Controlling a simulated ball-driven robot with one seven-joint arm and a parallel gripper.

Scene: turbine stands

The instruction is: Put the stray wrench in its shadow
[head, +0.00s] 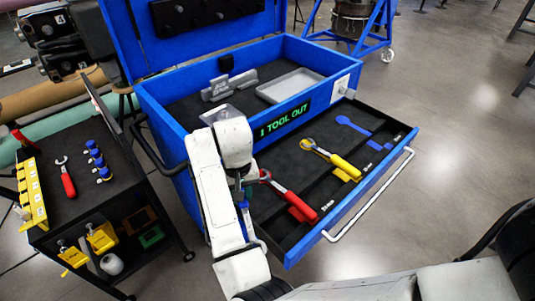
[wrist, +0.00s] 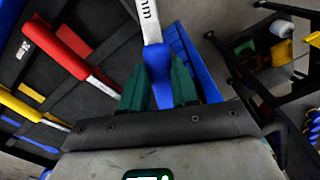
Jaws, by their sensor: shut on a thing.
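My gripper (wrist: 159,78) is shut on a blue-handled wrench (wrist: 156,56); its steel shaft points up in the wrist view and its far end is out of frame. In the head view my gripper (head: 243,190) is over the left part of the open drawer (head: 318,215), partly hidden by my arm. A bare blue wrench-shaped shadow (head: 355,127) lies at the drawer's far right end. The red wrench (head: 290,197) and yellow wrench (head: 331,157) lie in the drawer beside it. The red wrench also shows in the wrist view (wrist: 62,48).
The blue chest (head: 180,115) has its lid up, with a grey tray (head: 290,85) inside and a sign (head: 284,120) reading "1 TOOL OUT". A dark cart (head: 100,200) at left carries another red-handled wrench (head: 67,180) and blue items. Floor right of the drawer is clear.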

